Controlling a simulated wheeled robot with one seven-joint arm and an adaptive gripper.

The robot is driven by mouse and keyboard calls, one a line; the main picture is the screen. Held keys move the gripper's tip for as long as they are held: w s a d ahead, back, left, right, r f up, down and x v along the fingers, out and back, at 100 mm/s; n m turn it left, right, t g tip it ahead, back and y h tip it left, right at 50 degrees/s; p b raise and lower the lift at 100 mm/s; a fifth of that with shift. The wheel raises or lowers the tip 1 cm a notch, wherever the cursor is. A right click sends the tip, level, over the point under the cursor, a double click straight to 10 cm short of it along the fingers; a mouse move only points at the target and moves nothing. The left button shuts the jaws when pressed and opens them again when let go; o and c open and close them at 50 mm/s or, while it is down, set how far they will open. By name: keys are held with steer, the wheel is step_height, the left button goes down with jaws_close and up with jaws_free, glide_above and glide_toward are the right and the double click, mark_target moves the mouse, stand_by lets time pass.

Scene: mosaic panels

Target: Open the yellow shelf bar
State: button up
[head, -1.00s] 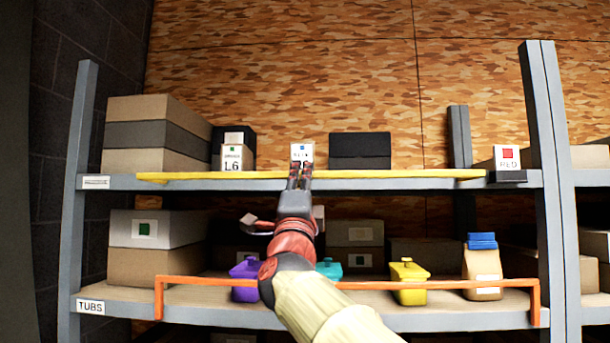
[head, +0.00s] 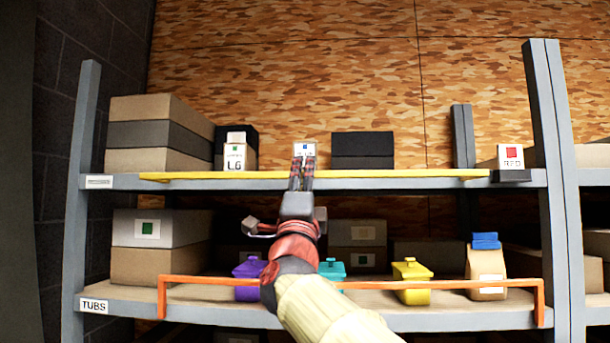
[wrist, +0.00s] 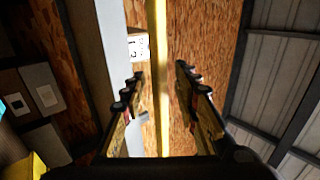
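The yellow shelf bar (head: 400,174) runs level along the front edge of the upper shelf. My gripper (head: 302,160) is in front of the middle of this bar and hides a short piece of it. In the wrist view the yellow bar (wrist: 160,50) passes between the two fingers of my gripper (wrist: 158,78). The fingers are apart, with a visible gap on each side of the bar. I see no clear contact. The bar's far right end meets a dark block (head: 510,175) on the shelf edge.
Several boxes stand on the upper shelf, including a black box (head: 362,150) and a small labelled one (head: 305,149) behind my fingertips. An orange bar (head: 450,285) fronts the lower shelf, with purple, teal and yellow tubs (head: 412,283) behind it. Grey posts (head: 553,180) flank the rack.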

steer(key=v, duration=1.1)
steer(key=shift+s, duration=0.2)
